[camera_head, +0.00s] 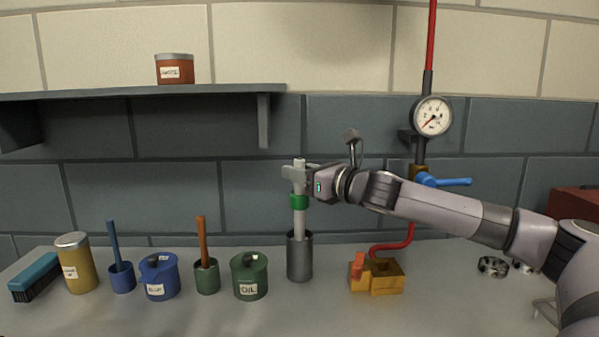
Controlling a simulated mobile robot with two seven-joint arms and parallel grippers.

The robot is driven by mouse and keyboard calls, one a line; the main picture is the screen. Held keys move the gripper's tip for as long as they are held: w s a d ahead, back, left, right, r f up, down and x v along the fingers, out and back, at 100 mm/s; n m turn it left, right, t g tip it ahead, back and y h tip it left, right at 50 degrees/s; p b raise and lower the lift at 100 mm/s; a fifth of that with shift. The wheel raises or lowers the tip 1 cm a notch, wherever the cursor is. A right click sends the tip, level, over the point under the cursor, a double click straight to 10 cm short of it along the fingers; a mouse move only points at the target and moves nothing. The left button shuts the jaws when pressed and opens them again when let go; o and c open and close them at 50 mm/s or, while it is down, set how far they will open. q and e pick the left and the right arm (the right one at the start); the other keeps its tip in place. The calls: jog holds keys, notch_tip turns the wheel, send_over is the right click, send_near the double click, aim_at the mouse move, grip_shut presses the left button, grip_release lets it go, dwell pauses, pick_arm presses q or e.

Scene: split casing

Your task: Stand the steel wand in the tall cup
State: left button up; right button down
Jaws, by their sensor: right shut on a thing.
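The steel wand (300,222) is a pale upright rod with a green band (299,201). My right gripper (297,173) is shut on the wand near its top, above the band. The tall cup (299,262) is a dark grey cylinder standing on the bench directly below. The wand's lower end goes down to the cup's mouth and appears to be inside it. The cup wall hides the tip, so I cannot tell whether it rests on the bottom. My left gripper is not in view.
Left of the cup stand a green oil pot (249,277), a green cup with an orange-handled tool (207,277), a blue pot (160,277), and a yellow can (76,264). Right of it lies a yellow block (387,278). A shelf (200,90) overhangs at upper left.

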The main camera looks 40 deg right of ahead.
jog(key=c, duration=0.8)
grip_release()
jog(key=shift+s+d+f+b, duration=0.15)
jog(key=shift+s+f+b, duration=0.05)
jog(key=shift+s+b, duration=0.55)
pick_arm(q)
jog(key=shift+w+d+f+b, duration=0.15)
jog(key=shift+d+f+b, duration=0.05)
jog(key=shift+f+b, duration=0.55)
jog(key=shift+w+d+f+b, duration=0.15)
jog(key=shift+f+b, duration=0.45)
jog(key=shift+b, duration=0.35)
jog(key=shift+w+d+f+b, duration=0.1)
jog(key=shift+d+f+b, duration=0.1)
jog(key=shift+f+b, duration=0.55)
pick_arm(e)
jog(key=shift+s+d+r, duration=0.1)
jog(key=shift+s, duration=1.3)
jog(key=shift+s+d+r, duration=0.1)
jog(key=shift+s, duration=1.3)
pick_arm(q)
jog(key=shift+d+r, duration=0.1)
